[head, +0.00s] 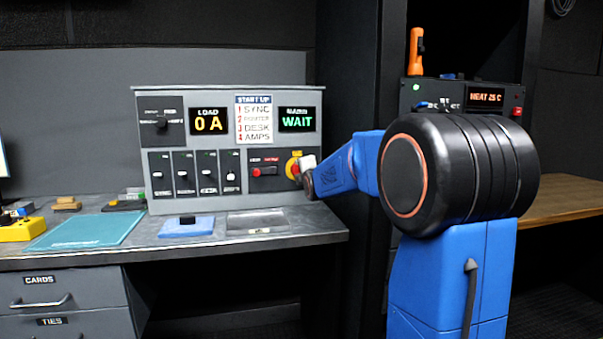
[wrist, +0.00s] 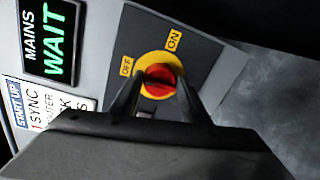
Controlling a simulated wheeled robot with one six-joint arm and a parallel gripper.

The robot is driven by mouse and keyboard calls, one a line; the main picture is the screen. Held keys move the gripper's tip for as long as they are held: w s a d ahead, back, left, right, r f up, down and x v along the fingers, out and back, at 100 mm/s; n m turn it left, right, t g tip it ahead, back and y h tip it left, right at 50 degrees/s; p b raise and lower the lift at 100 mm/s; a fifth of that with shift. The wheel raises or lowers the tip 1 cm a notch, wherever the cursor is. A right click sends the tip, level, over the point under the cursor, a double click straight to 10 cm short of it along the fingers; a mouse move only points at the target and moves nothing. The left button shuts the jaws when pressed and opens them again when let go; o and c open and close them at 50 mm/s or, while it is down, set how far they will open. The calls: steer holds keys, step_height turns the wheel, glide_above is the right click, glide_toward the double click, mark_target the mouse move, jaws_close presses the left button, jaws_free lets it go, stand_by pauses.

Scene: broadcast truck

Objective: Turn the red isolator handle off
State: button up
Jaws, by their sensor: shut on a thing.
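The red isolator handle (wrist: 160,80) sits on a round yellow plate (wrist: 148,63) on the sloping panel, with an OFF label (wrist: 127,66) and an ON label (wrist: 173,40) beside it. In the head view the red handle (head: 292,168) is at the right end of the panel's lower row, partly covered by my gripper. My gripper (wrist: 156,88) has one finger on each side of the handle and is shut on it. Which label the handle points to is hard to tell. The MAINS display (head: 297,119) reads WAIT.
The grey panel (head: 228,90) also carries a LOAD display (head: 210,121) reading 0 A, a start-up list (head: 254,119) and several black switches left of the handle. A blue pad (head: 187,227) and a teal mat (head: 85,232) lie on the desk. A dark rack stands at the right.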

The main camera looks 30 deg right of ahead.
steer(key=shift+r, duration=0.15)
steer(key=o, duration=1)
steer(key=shift+o, duration=0.2)
steer(key=shift+s, duration=0.1)
steer(key=v, duration=1.7)
steer(key=shift+a, duration=0.1)
steer(key=s+a+f+m+g+y, duration=0.1)
steer(key=s+a+f+m+g, duration=0.3)
steer(key=s+f, duration=0.4)
steer(key=s+a+f+m+g+y, duration=0.2)
steer(key=s+a+f+m+g, duration=0.2)
steer(key=s, duration=1.1)
steer(key=s+a+f+m+g+y, duration=0.1)
steer(key=s+a+f+m+g, duration=0.2)
steer(key=s+a+f+m, duration=0.6)
steer(key=s+f, duration=0.3)
steer(key=f, duration=0.2)
steer(key=shift+s+a+f+g+y, duration=0.25)
steer(key=shift+a+g+y, duration=0.1)
steer(key=shift+g+y, duration=0.05)
